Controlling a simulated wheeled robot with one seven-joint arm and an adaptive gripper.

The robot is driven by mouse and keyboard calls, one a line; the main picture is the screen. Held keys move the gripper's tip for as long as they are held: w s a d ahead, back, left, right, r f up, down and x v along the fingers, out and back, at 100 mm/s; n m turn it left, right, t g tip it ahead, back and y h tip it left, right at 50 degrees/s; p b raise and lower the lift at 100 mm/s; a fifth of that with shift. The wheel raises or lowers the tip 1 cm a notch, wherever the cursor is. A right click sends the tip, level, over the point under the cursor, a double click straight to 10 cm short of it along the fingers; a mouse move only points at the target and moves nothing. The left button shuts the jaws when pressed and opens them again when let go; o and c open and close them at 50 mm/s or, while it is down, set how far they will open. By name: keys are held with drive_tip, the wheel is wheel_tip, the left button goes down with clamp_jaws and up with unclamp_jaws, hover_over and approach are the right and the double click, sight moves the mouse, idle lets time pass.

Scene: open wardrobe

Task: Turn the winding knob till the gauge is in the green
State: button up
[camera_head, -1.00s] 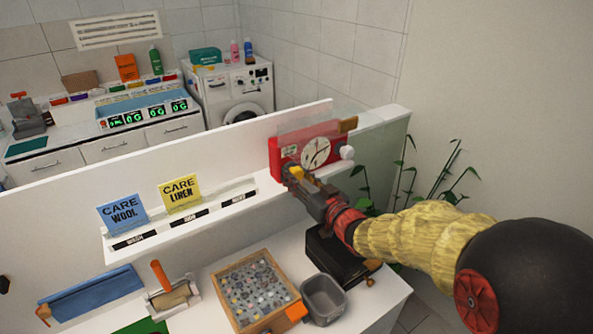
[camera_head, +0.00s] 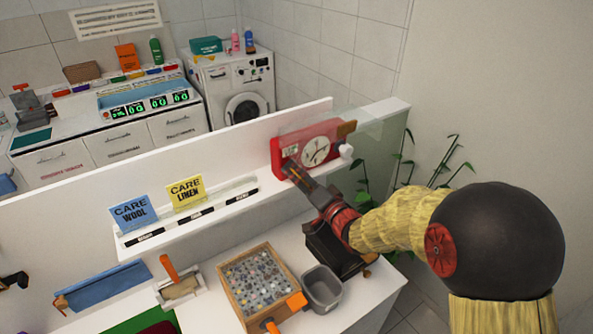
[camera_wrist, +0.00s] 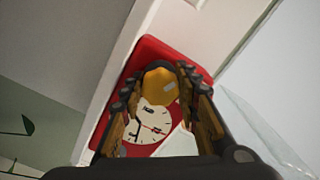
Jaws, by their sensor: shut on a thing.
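A red boxed device (camera_head: 281,160) with a round white dial (camera_head: 316,151) sits on the white ledge at the right. The dial (camera_wrist: 152,122) shows black marks, dark hands and a thin red hand in the wrist view. A small pale window (camera_head: 291,150) lies left of the dial; its colours are too small to read. My gripper (camera_head: 291,170) reaches the lower left of the device's front. In the wrist view my gripper (camera_wrist: 161,84) is shut on a yellow knob (camera_wrist: 159,88) on that front. In the head view my fingers hide the knob.
A white knob (camera_head: 346,151) sticks out on the device's right side, and a clear panel (camera_head: 350,125) stands behind it. Blue and yellow care cards (camera_head: 185,191) stand along the ledge.

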drive_tip(key=shift+f+m, duration=0.15)
drive_tip(key=shift+m, duration=0.45)
drive_tip(key=shift+p, duration=0.3)
drive_tip(key=shift+s, duration=0.1)
drive_tip(key=o, duration=1.2)
drive_tip(key=shift+c, duration=0.2)
drive_tip(key=v, duration=1.2)
